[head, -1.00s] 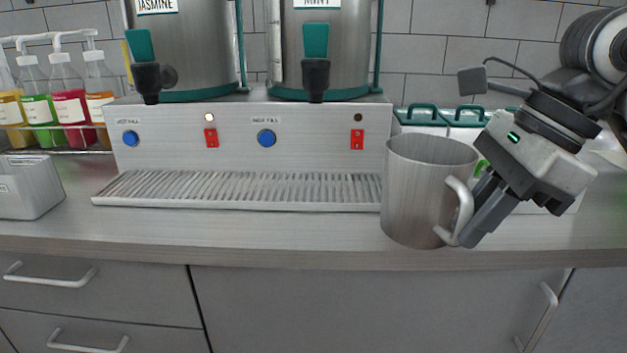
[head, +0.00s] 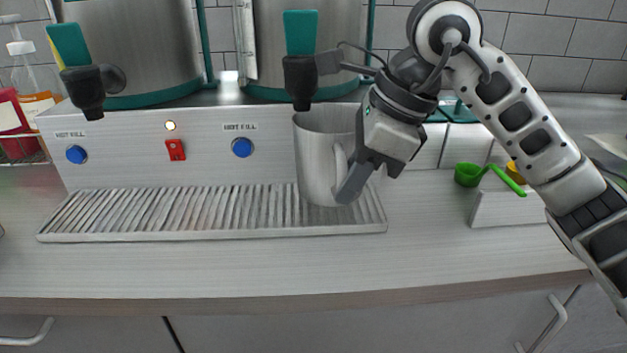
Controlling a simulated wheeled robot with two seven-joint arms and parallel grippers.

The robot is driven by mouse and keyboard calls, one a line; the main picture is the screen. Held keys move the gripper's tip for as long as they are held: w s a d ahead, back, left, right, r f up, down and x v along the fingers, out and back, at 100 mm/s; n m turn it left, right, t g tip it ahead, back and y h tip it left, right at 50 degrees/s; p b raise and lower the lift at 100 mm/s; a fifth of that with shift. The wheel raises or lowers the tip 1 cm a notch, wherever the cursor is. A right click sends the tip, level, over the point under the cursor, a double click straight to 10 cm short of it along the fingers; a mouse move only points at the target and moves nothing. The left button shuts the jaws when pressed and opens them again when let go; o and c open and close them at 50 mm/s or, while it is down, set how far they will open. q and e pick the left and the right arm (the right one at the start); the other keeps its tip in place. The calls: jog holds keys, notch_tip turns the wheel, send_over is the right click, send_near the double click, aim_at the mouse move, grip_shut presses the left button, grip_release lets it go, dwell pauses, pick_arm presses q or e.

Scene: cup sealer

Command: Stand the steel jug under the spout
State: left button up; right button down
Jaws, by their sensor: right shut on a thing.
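The steel jug (head: 317,158) is upright at the right part of the ribbed drip tray (head: 80,228). My right gripper (head: 355,185) is shut on the jug's handle, on its right side. The right spout (head: 299,82), black with a teal lever (head: 300,32), hangs just above the jug's rim, toward its left edge. I cannot tell whether the jug's base touches the tray. The left spout (head: 88,90) hangs over the tray's left part, with nothing under it. My left gripper is not in view.
The dispenser front has blue buttons (head: 242,147) and a red switch (head: 175,150). A small white box with green and yellow scoops (head: 467,175) stands at the right. Syrup bottles (head: 35,85) stand at the far left. The front counter strip is clear.

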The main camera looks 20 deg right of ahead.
jog(key=w+a+f, duration=0.1)
jog(key=a, duration=0.1)
jog(key=w+a+f+p, duration=0.1)
jog(key=a+f, duration=0.1)
jog(key=shift+w+f, duration=0.2)
jog(key=shift+w, duration=0.2)
jog(key=shift+f, duration=0.25)
jog(key=c, duration=1.4)
grip_release()
jog(key=shift+r, duration=0.1)
jog(key=shift+c, duration=0.2)
